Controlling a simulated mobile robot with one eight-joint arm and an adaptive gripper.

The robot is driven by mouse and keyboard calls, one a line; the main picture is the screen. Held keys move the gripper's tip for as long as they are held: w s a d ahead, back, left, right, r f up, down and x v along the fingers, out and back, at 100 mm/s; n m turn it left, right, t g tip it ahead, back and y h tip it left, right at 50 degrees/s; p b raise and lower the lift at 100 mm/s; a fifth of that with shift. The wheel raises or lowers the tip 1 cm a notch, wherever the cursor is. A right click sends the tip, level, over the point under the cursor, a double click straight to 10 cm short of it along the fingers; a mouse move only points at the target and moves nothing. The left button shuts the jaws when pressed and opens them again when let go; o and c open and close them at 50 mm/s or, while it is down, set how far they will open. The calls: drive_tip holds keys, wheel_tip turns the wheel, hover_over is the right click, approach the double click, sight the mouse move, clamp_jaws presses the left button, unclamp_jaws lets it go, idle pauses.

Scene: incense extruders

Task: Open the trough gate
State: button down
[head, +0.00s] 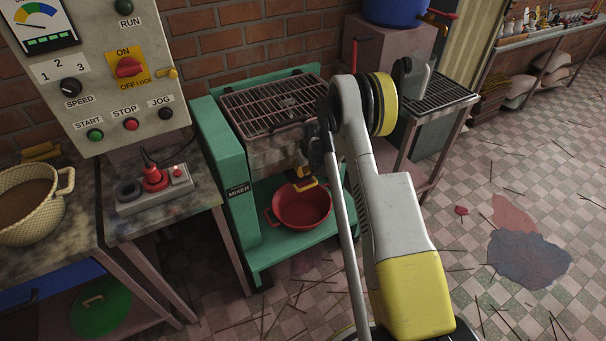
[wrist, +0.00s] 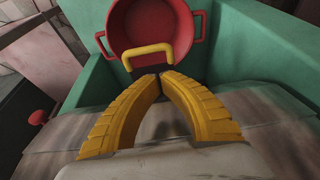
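The mixer's trough (head: 268,152) sits in a green frame under a barred grate. A yellow U-shaped handle (wrist: 148,48) shows in the wrist view just beyond my fingertips; I take it to be the gate's handle. The gate panel itself is not clearly visible. My gripper (wrist: 159,77) has two curved yellow ridged fingers with tips almost meeting. The tips are close to the handle's near side; I cannot tell whether they touch it. I see nothing gripped between them. In the head view my gripper (head: 306,180) is small, by the trough's front and partly hidden by my arm.
A red two-handled pot (head: 300,208) stands on the green lower shelf (head: 270,252) below the trough. A bench with a switch box (head: 155,190) and a bowl (head: 28,205) is at left. A metal grate table (head: 440,95) stands right. The floor at right is mostly open, with scattered sticks.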

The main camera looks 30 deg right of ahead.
drive_tip(key=b+x, duration=0.4)
drive_tip(key=x, duration=0.5)
drive_tip(key=shift+s+d, duration=0.1)
drive_tip(key=shift+d, duration=0.05)
drive_tip(key=s, duration=0.5)
drive_tip(key=shift+s+d, duration=0.1)
